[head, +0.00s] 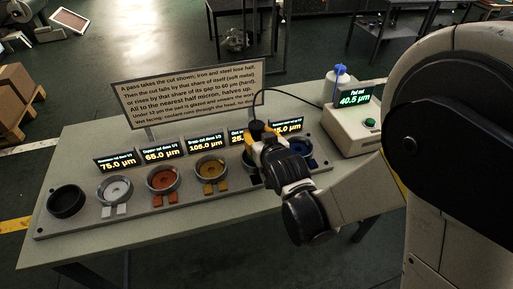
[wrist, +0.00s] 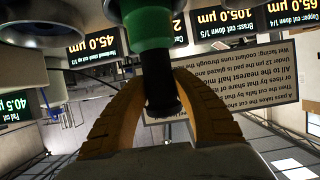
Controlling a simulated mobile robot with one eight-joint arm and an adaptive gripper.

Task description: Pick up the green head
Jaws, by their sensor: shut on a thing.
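The green head (wrist: 150,22) shows at the top of the wrist view, with a black stem (wrist: 160,85) running down from it. My gripper (wrist: 160,105) has its two yellow fingers closed in around the black stem. In the head view my gripper (head: 262,138) is over the right part of the row of holders, reaching in from the right. There my gripper and wrist hide most of the green head, so I cannot tell whether it is clear of its holder.
A grey rail (head: 140,221) on the table carries a black ring (head: 66,201), grey (head: 115,188), copper (head: 163,179), brass (head: 212,168) and blue (head: 301,147) holders. Small displays and a text sign (head: 190,92) stand behind. A gauge box (head: 345,130) reads 40.5 µm at right.

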